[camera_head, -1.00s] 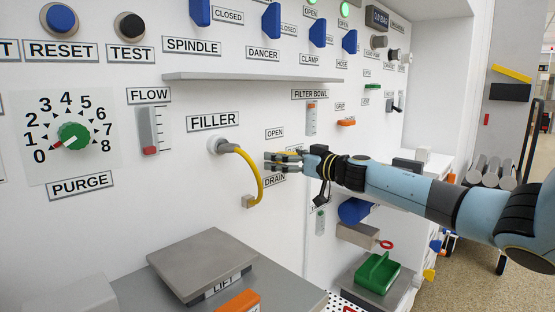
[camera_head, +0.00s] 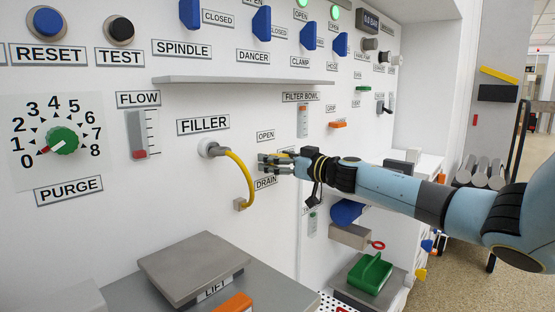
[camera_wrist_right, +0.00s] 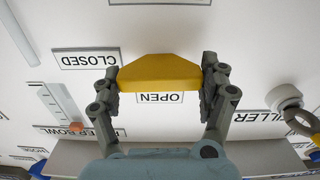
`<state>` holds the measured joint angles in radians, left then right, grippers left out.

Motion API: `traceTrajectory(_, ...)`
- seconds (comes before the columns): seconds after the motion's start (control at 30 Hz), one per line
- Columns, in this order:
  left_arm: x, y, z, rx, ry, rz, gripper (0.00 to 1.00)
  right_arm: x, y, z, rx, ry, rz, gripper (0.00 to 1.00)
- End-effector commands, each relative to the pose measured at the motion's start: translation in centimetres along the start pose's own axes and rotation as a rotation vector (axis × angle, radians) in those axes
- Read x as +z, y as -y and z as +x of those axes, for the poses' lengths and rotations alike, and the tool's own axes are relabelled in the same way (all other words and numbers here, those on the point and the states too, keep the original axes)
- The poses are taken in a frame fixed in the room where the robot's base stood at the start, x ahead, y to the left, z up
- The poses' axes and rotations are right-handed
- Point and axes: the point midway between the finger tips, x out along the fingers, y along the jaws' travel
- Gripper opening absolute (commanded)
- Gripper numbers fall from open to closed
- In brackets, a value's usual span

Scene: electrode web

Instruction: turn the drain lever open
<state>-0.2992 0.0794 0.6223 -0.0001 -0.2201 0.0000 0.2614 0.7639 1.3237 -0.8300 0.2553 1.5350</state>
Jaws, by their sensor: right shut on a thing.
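The drain lever has a yellow handle (camera_wrist_right: 160,73), which lies between the two fingers of my right gripper (camera_wrist_right: 160,85) in the right wrist view. The fingers press its two ends, so the gripper is shut on it. The handle is level in that view, just above the upside-down OPEN label (camera_wrist_right: 160,97); the CLOSED label (camera_wrist_right: 86,58) is to the left. In the head view my right gripper (camera_head: 264,162) is at the panel, between the OPEN label (camera_head: 265,136) and the DRAIN label (camera_head: 265,183). There the fingers hide most of the lever. My left gripper is not in view.
The filler's yellow hose (camera_head: 245,175) curves close to the left of the gripper. A grey shelf (camera_head: 245,80) juts out above. A grey lift plate (camera_head: 193,265) stands below left, and a green tray (camera_head: 371,275) below right.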

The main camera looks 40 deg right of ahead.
Motion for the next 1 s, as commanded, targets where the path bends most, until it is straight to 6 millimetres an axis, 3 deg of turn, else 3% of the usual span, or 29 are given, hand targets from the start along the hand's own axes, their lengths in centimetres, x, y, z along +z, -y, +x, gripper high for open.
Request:
traceTrajectory(0.5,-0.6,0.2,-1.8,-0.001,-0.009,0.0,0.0,0.0,0.2,0.0,0.0,0.001,-0.394,0.45)
traceTrajectory(1.0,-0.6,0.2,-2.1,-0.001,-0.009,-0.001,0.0,0.3,0.4,0.0,-0.002,0.002,-0.87,0.45)
